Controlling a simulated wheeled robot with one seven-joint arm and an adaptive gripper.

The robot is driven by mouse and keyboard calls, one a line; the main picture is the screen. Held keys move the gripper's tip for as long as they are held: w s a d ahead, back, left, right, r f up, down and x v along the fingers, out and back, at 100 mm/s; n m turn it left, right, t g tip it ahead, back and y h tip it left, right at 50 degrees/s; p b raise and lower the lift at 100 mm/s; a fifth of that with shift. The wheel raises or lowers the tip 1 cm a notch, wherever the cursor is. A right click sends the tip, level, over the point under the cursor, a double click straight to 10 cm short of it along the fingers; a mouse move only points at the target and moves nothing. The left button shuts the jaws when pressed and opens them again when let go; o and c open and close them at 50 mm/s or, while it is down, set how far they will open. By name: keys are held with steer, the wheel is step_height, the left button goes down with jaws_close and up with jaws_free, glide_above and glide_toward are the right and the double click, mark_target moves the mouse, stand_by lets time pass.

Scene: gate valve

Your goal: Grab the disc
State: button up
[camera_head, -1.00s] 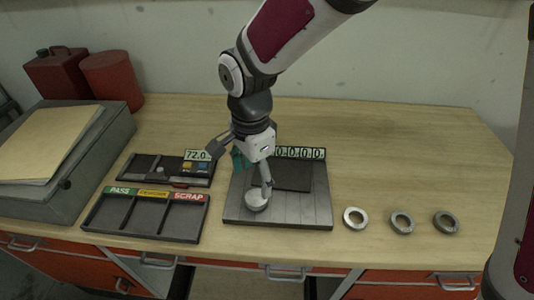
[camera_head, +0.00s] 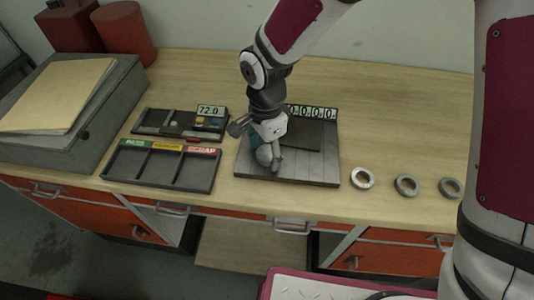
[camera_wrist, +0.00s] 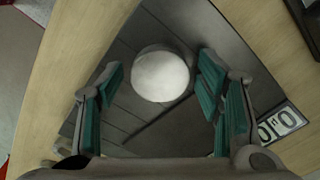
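A pale silver round disc (camera_wrist: 160,75) sits on the grey slatted plate (camera_wrist: 128,112) in the wrist view. In the head view the disc (camera_head: 264,155) shows near the plate's left side, partly covered by my gripper. My gripper (camera_wrist: 160,68) is open, with one teal-padded finger on each side of the disc. A gap shows between the disc and each finger in the wrist view. In the head view my gripper (camera_head: 257,147) points down over the plate (camera_head: 310,172), one finger close in front of the disc. How high the fingertips are above the plate is hard to tell.
A counter display (camera_head: 312,112) stands behind the plate. Left are a sorting tray (camera_head: 162,170) labelled PASS and SCRAP and a gauge unit (camera_head: 180,124) reading 72.0. Three metal rings (camera_head: 361,178) lie at right. A grey case (camera_head: 70,110) and red cans (camera_head: 125,32) stand far left.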

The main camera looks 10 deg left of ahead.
steer(key=c, duration=1.1)
steer(key=shift+r, duration=0.1)
